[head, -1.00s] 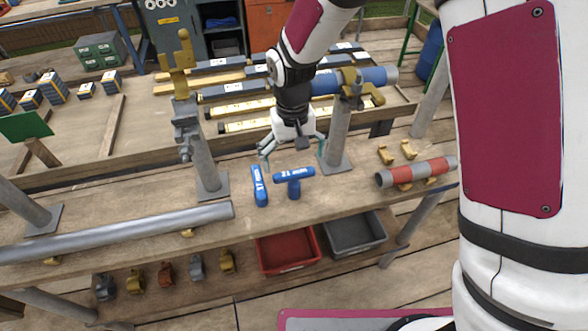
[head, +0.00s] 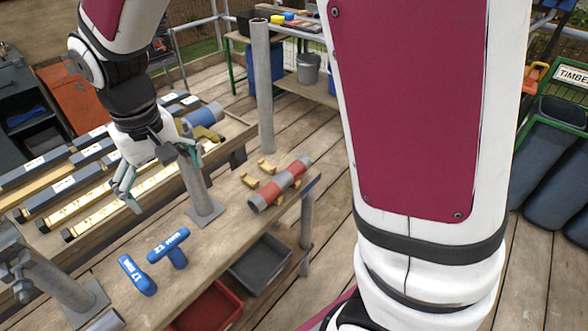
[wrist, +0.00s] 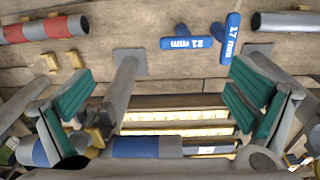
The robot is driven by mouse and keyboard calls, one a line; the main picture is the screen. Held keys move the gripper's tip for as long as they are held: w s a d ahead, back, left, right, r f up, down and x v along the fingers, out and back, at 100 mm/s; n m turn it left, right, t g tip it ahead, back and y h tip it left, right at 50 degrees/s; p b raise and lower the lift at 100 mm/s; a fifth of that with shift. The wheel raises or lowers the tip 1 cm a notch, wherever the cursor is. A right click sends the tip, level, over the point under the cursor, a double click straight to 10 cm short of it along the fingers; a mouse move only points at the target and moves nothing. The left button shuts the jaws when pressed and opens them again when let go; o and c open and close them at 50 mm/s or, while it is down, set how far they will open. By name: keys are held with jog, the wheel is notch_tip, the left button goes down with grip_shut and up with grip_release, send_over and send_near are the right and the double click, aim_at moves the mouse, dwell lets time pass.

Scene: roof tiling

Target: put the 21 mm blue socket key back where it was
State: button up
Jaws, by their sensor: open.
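The 21 mm blue socket key (head: 168,246) is a short T shape with a white label, on the wooden bench. It also shows at the top of the wrist view (wrist: 188,42). The similar 17 mm blue key (head: 137,275) is beside it, also in the wrist view (wrist: 228,42). My gripper (head: 160,182) is open and empty above the bench, beyond the keys in the head view. In the wrist view its green-padded fingers (wrist: 160,100) are spread wide, with the keys outside the gap.
A grey post (head: 196,185) rises from the bench close to my gripper. A red-and-grey tube (head: 280,183) and yellow clamps (head: 267,166) are to the right. A red bin (head: 208,310) and a grey bin (head: 262,264) sit below. Long yellow-and-dark levels (head: 90,210) lie behind.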

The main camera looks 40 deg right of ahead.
jog(key=s+d+r+m+t, duration=0.1)
jog(key=s+d+r+t, duration=0.1)
jog(key=s+d+r, duration=0.65)
jog(key=s+d+r+m+t, duration=0.1)
jog(key=s+d, duration=0.5)
jog(key=s, duration=0.6)
jog(key=shift+d+r, duration=0.15)
jog(key=shift+r, duration=0.2)
jog(key=shift+r, duration=0.1)
